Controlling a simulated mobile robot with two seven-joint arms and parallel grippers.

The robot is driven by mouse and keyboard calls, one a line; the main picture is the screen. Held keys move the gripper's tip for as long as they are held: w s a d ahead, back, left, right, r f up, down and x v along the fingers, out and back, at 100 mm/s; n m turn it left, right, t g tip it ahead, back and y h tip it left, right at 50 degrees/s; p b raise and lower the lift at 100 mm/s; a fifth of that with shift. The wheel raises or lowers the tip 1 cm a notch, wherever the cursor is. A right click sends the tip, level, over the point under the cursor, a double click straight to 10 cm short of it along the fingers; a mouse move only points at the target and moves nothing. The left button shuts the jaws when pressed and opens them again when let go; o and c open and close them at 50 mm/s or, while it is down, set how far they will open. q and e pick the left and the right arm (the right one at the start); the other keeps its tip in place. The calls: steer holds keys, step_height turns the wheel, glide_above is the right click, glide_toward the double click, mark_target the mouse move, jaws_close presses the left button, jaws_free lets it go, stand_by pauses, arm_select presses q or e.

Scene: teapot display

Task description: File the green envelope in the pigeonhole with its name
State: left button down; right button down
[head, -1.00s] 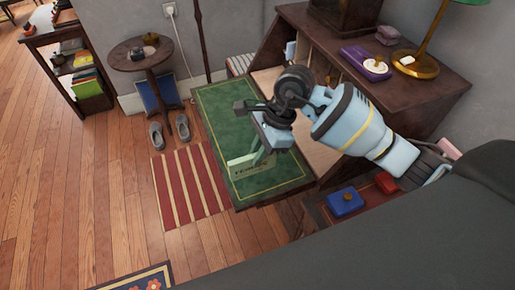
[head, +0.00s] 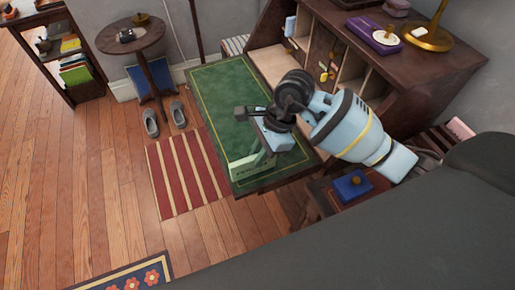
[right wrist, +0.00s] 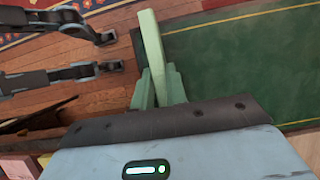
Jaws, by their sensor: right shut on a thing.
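The green envelope (head: 247,166) is pale green with dark lettering too small to read. It stands on edge at the near end of the green desk top; I cannot tell if it touches. My right gripper (head: 264,157) is shut on it from above. In the right wrist view the envelope (right wrist: 151,42) shows nearly edge-on between pale fingers (right wrist: 159,88). The desk's pigeonholes (head: 350,68) stand behind and right of the gripper, partly hidden by my right arm; I can read no names there. My left gripper (right wrist: 108,53) shows only in the right wrist view, jaws apart and empty.
A purple box (head: 372,34) and a brass lamp base (head: 428,36) stand on the desk's upper shelf. A blue box (head: 352,187) lies at the desk's near right. The green desk top (head: 225,100) is clear toward its far end. A striped rug (head: 185,170) lies left.

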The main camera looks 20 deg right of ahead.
steer(key=shift+f, duration=0.15)
steer(key=c, duration=1.3)
jaws_free()
steer(key=shift+c, duration=0.2)
steer(key=v, duration=0.7)
steer(key=shift+d+r, duration=0.2)
steer(key=shift+r, duration=0.2)
steer(key=shift+f, duration=0.1)
